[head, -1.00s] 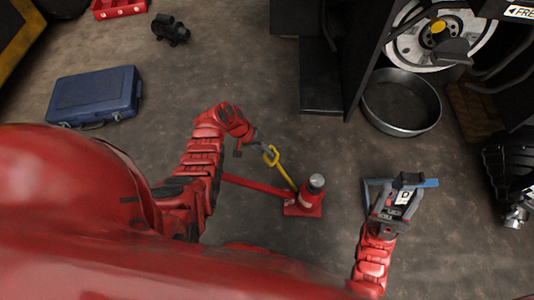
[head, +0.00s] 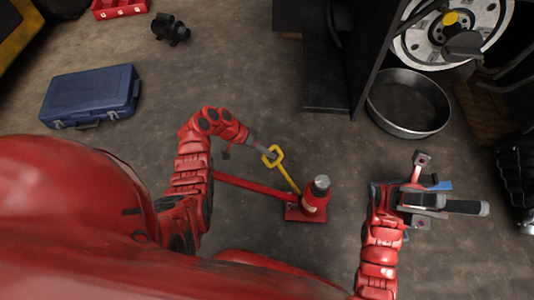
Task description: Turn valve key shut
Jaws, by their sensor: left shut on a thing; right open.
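The yellow valve key (head: 285,174) has a loop handle at its upper left end, and its shaft runs down to the right to the red bottle jack (head: 315,197). Its lower end meets the jack low on the left side, but the exact fit is too small to tell. My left gripper (head: 266,153) is shut on the loop handle, and its fingers partly hide the loop. My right gripper (head: 436,185) is open, to the right of the jack and apart from it. A blue piece (head: 441,185) shows behind the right gripper, mostly hidden by it.
A red bar (head: 252,186) lies left of the jack, near my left arm. A round metal pan (head: 408,103) stands at the upper right, beside the dark forklift frame (head: 335,60). A blue case (head: 90,95) lies on the left.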

